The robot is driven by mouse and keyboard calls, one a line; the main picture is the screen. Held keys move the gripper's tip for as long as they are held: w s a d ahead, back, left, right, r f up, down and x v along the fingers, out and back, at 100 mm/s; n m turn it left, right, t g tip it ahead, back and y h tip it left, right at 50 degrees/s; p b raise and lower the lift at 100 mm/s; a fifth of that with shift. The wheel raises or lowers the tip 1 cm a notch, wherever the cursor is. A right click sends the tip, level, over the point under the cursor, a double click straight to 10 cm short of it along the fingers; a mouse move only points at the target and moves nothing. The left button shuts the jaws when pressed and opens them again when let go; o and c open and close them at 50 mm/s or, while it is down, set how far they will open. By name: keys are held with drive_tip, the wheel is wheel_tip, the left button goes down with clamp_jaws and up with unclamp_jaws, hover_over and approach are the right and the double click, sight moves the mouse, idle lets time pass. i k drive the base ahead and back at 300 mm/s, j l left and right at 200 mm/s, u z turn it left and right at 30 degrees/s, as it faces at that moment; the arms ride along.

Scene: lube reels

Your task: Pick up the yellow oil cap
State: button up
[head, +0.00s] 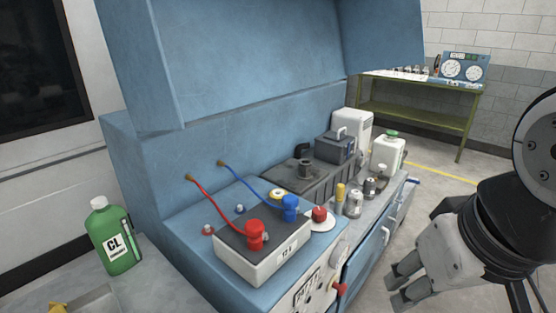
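My gripper (394,291) hangs at the lower right, in front of the blue bench and apart from it. Its two fingers are spread with a gap between them and nothing in it. A small yellow piece (57,308) shows at the bottom left edge, cut off by the frame, so I cannot tell whether it is the oil cap.
A battery (262,264) with red and blue clamps sits on the blue bench (185,230). A green bottle (112,238) stands on the left counter. Dark and white containers (387,154) stand farther back. Open floor lies right of the bench.

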sight(277, 193)
drive_tip(key=i+l+u, duration=0.25)
drive_tip(key=i+l, duration=0.15)
drive_tip(key=l, duration=0.15)
drive_tip(key=i+l+u, duration=0.1)
drive_tip(key=l, duration=0.25)
drive_tip(key=i+l+u, duration=0.25)
drive_tip(key=l, duration=0.4)
drive_tip(key=i+l+u, duration=0.15)
drive_tip(key=i+l, duration=0.1)
drive_tip(key=l, duration=0.1)
